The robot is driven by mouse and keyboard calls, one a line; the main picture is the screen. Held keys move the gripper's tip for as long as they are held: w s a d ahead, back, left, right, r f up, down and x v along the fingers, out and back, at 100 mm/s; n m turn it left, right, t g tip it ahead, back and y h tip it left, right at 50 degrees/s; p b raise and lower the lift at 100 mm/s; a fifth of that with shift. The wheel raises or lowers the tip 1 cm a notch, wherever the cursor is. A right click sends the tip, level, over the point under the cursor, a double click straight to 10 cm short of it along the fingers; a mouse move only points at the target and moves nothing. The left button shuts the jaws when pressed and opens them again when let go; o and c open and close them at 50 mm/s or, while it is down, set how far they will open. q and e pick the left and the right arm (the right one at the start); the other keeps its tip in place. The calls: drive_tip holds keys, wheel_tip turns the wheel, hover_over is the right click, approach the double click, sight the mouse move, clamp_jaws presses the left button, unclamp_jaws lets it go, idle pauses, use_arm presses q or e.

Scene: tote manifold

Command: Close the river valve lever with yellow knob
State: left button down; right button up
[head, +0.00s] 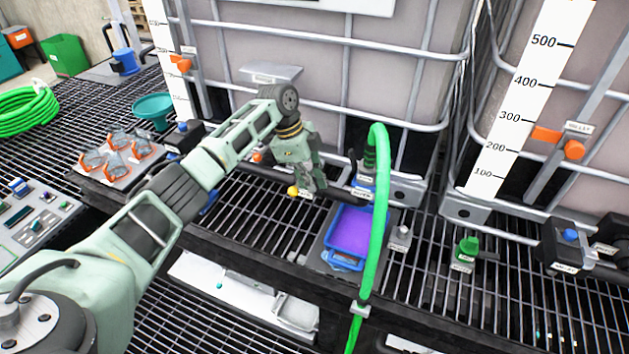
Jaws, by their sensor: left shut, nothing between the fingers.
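The yellow knob (293,191) of the valve lever shows just left of my left gripper, beside the dark pipe under the left tote. A small white label (305,196) sits right by the knob. My left gripper (313,188) points down at the pipe and is shut with nothing in it. Its fingers are very close to the knob; I cannot tell whether they touch it. The gripper hides most of the lever and part of the valve. My right gripper is not in view.
A green hose (378,220) hangs just right of the gripper, beside a blue tray (365,215) with purple content. Caged totes (330,50) stand behind. Goggles (105,150) lie on a panel at left. A green-topped valve (468,247) stands at right. Grating covers the floor.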

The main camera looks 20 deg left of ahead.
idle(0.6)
use_arm(q)
wheel_tip(320, 180, up, 9)
drive_tip(key=b, duration=0.1)
drive_tip(key=shift+d+b, duration=0.3)
drive_tip(key=shift+d, duration=0.1)
drive_tip(key=shift+f, duration=0.15)
idle(0.3)
